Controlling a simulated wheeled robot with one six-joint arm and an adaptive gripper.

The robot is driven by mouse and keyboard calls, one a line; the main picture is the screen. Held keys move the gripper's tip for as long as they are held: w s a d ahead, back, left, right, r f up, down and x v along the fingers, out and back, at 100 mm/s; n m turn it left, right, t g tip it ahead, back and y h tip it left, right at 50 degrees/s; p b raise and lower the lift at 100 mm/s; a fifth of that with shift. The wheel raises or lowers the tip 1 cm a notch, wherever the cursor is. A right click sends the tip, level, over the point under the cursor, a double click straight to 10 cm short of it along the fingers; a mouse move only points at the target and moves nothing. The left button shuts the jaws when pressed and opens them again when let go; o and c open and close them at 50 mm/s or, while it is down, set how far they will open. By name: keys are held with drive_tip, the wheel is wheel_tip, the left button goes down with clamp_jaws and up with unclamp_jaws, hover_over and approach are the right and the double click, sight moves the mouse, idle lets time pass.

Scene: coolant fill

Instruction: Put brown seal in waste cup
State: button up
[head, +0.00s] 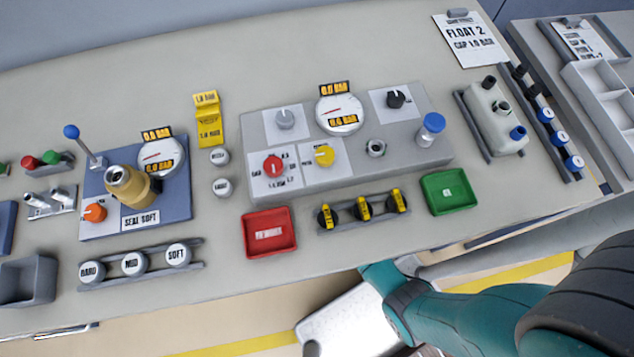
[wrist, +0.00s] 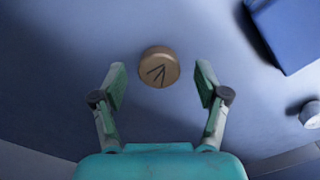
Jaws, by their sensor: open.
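In the wrist view a small round brown seal (wrist: 158,66) with dark marks on its top lies on a blue-grey surface. My gripper (wrist: 160,82) is open, its two fingers spread on the left and right of the seal. A gap shows between each finger and the seal, and nothing is held. How far the fingertips are above the surface is hard to judge. In the head view my gripper does not show, and I cannot make out the brown seal there. I cannot identify a waste cup in either view.
A blue block (wrist: 287,32) and a pale round piece (wrist: 311,113) lie right of the seal. The head view shows a bench (head: 350,65) with a grey gauge panel (head: 420,160), a red tray (head: 269,249), a green tray (head: 449,208) and a grey open bin (head: 28,300).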

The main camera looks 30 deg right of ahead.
drive_tip(key=shift+f, duration=0.9)
drive_tip(key=c, duration=1.2)
drive_tip(key=shift+r, duration=0.15)
drive_tip(key=shift+c, duration=0.2)
